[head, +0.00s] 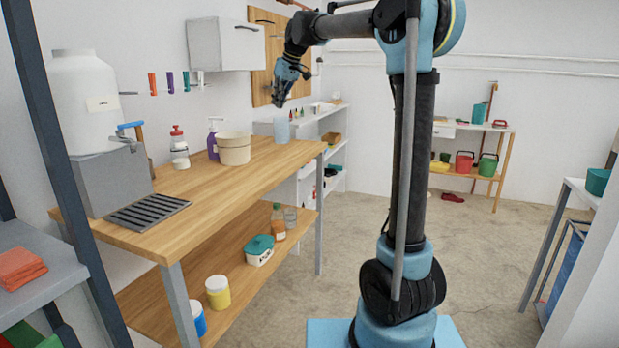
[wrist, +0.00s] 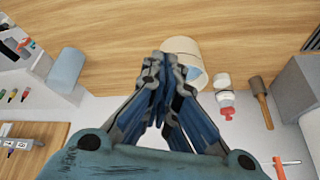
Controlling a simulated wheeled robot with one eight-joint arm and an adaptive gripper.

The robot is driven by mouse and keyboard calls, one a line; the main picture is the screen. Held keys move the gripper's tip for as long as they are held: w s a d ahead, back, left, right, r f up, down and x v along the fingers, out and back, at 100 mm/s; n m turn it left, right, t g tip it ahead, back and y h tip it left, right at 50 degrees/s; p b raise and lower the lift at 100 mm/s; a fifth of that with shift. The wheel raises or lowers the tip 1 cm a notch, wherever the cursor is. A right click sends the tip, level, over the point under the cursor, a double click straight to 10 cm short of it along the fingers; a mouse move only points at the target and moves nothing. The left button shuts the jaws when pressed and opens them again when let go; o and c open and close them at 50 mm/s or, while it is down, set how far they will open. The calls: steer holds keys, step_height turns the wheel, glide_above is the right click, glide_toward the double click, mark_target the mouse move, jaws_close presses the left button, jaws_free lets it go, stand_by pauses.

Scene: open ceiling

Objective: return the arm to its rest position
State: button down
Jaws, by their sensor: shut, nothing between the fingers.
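My gripper (head: 279,102) is shut and empty in the head view. It hangs pointing down over the far end of the wooden workbench (head: 190,196), apart from the bench top. My arm reaches left from its upright column at the middle of the picture. In the wrist view my closed fingers (wrist: 164,62) cover part of a cream tub (wrist: 182,46). A pale blue cup (head: 282,129) stands below the gripper at the bench's far end; it also shows at the left of the wrist view (wrist: 67,70).
A cream tub (head: 234,150), a purple pump bottle (head: 213,140) and a red-capped bottle (head: 179,150) stand along the wall side. A white cabinet (head: 226,44) and a pegboard (head: 268,60) hang behind the arm. The floor (head: 482,250) right of my column is clear.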

steer(key=s+d+f+m+h, duration=0.1)
steer(key=s+d+f+m, duration=0.1)
steer(key=s+d+f, duration=0.65)
steer(key=s+d+f+m+h, duration=0.1)
steer(key=s+d+f+m, duration=0.1)
steer(key=s+d+f, duration=0.65)
steer(key=s+d+f+m+h, duration=0.15)
steer(key=s+d+f, duration=0.35)
steer(key=s+d, duration=0.65)
steer(key=s+d+f+m+g, duration=0.1)
steer(key=s+d+f+m, duration=0.1)
steer(key=s+f, duration=1.2)
steer(key=shift+s+m, duration=0.3)
steer(key=shift+m, duration=0.25)
steer(key=shift+f, duration=0.1)
steer(key=shift+w+f, duration=0.2)
steer(key=shift+w, duration=0.25)
